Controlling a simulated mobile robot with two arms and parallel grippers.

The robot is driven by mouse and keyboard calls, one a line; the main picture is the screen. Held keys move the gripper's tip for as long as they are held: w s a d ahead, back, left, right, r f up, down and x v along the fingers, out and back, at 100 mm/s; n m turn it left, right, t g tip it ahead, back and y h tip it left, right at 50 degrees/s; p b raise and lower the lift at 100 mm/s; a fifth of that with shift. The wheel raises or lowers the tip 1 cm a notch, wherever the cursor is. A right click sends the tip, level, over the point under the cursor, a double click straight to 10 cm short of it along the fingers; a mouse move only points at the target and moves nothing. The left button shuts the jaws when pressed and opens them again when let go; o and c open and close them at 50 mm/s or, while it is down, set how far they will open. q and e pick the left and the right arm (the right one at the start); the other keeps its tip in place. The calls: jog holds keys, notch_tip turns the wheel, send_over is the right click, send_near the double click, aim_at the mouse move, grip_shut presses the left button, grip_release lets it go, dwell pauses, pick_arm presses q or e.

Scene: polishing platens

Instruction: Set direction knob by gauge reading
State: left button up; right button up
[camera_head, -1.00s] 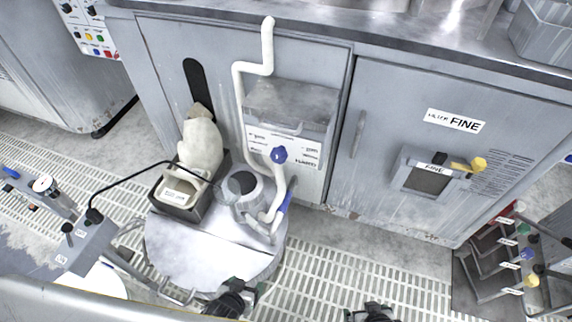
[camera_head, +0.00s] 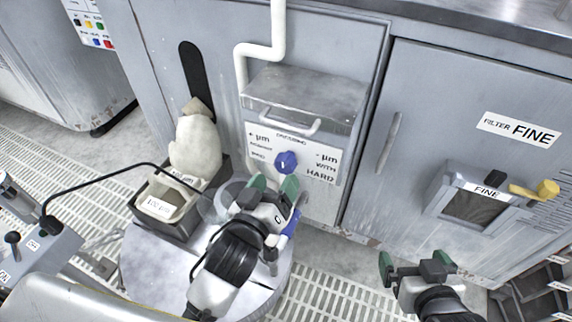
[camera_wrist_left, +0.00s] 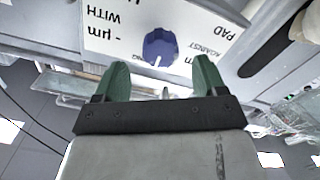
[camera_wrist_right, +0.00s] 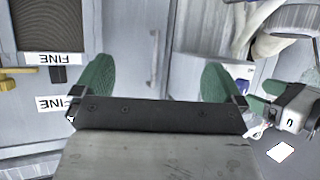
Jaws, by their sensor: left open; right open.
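The blue direction knob (camera_head: 286,162) sits on a white label panel (camera_head: 262,146) with "AGAINST", "PAD" on the left and "WITH", "HARD" on the right. In the left wrist view the knob (camera_wrist_left: 159,47) lies beyond and between the fingertips, with a short white mark near its lower edge; the lettering there is upside down. My left gripper (camera_head: 273,186) is open, just below and in front of the knob, apart from it. My right gripper (camera_head: 415,268) is open and empty before the right cabinet. A gauge-like part at the far left is cut off; no reading shows.
A round platen (camera_head: 150,270) lies under my left arm. A tray (camera_head: 172,228) with a pale bag (camera_head: 195,145) stands left. A white pipe (camera_head: 277,30) runs down to the box. The "FINE" filter window (camera_head: 470,208) with a yellow handle (camera_head: 535,190) is right.

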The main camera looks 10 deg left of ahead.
aim_at(283, 169)
pick_arm(q)
jog(key=w, duration=0.2)
jog(key=w+d, duration=0.1)
jog(key=w, duration=0.1)
jog(key=shift+w+f+b, duration=0.1)
jog(key=shift+w+b, duration=0.1)
jog(key=shift+b, duration=0.1)
jog(key=shift+w, duration=0.65)
pick_arm(e)
jog(key=shift+w+a+r+t+y, duration=0.15)
jog(key=shift+w+a+r+t, duration=0.1)
jog(key=shift+w+r+t, duration=0.3)
jog(key=shift+w+a+r+t+y, duration=0.15)
jog(key=shift+w+a+r+t, duration=0.15)
jog(key=shift+r+t, duration=0.35)
jog(key=shift+d, duration=0.1)
